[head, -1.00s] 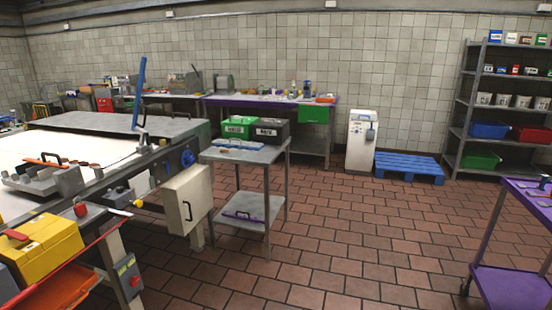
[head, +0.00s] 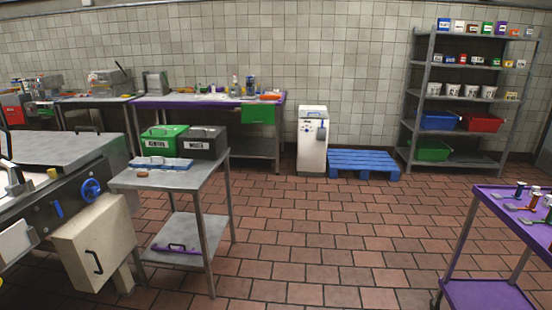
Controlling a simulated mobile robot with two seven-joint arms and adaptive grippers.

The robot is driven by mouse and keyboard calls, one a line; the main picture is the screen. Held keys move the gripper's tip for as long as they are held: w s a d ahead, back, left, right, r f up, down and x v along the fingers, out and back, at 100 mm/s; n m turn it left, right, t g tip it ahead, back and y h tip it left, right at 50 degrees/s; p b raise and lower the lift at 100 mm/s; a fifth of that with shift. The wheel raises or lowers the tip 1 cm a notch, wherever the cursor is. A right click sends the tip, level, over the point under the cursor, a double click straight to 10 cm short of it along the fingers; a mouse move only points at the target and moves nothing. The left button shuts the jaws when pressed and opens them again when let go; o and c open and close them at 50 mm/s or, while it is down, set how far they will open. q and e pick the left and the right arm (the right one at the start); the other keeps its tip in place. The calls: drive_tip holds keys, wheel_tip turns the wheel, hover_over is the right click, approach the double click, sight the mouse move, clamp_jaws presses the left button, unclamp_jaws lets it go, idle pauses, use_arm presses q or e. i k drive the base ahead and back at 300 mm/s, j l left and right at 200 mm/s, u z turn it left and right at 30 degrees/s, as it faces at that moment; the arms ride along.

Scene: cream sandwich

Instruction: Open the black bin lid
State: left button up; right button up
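The black bin (head: 205,144) stands on the grey metal side table (head: 150,180), left of the middle in the head view. Its dark lid looks closed, with a handle on top and a white label on the front. A green bin (head: 163,140) with a similar handled lid stands directly to its left. Neither of my grippers shows in the head view, and the bins are some distance ahead of me.
A blue tray (head: 165,163) lies in front of the bins. A large machine with a cream box (head: 92,247) stands close at left. A purple table (head: 520,212) stands at right. Tiled floor (head: 310,240) between is clear. A blue pallet (head: 363,164) lies farther back.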

sight(201, 132)
drive_tip(key=i, duration=1.5)
drive_tip(key=i+l+u, duration=0.15)
drive_tip(key=i, duration=0.55)
drive_tip(key=i+l+u, duration=0.15)
drive_tip(key=i, duration=0.55)
